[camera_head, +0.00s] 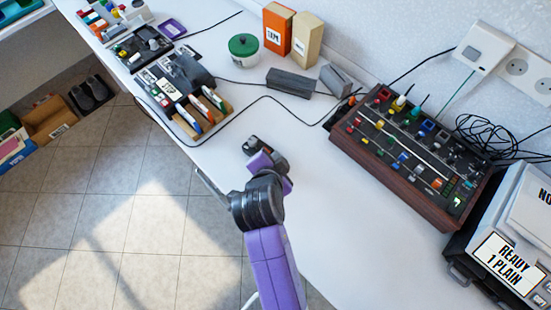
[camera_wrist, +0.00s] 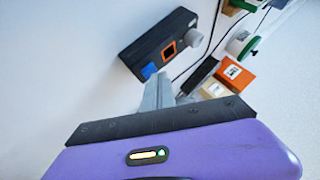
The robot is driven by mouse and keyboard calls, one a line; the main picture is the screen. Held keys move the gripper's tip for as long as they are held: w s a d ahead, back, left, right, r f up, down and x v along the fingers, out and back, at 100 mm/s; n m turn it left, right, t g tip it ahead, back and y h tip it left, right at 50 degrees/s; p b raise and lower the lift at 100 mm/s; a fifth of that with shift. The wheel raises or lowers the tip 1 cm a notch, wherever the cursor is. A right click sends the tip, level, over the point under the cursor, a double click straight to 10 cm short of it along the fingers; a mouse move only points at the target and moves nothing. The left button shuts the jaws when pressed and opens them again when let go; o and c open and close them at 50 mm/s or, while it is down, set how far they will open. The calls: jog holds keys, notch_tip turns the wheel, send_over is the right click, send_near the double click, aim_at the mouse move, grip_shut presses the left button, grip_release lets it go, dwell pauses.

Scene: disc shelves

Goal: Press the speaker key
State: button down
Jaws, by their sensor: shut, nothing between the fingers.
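My purple and black gripper (camera_head: 252,146) is over the white desk, left of the mixing console. In the wrist view its grey fingers (camera_wrist: 158,92) are together and empty. Ahead of them is a dark control box (camera_wrist: 158,45) with an orange-edged square key (camera_wrist: 169,51), a blue key (camera_wrist: 149,70) and a grey knob (camera_wrist: 193,38). The fingertips appear apart from it. No lettering is readable, so I cannot tell which key is the speaker key. The console (camera_head: 405,155) carries many small coloured keys and sliders.
A pen holder (camera_head: 195,108), a green-lidded jar (camera_head: 243,48), an orange box (camera_head: 278,30) and a cream box (camera_head: 307,38) stand behind my gripper. Cables cross the desk. The desk's front middle is clear.

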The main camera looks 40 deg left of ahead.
jog(key=shift+f, duration=0.2)
jog(key=shift+r, duration=0.1)
jog(key=shift+r+p, duration=0.6)
jog(key=shift+r, duration=0.05)
notch_tip(320, 180, up, 6)
jog(key=p, duration=0.5)
dwell(0.7)
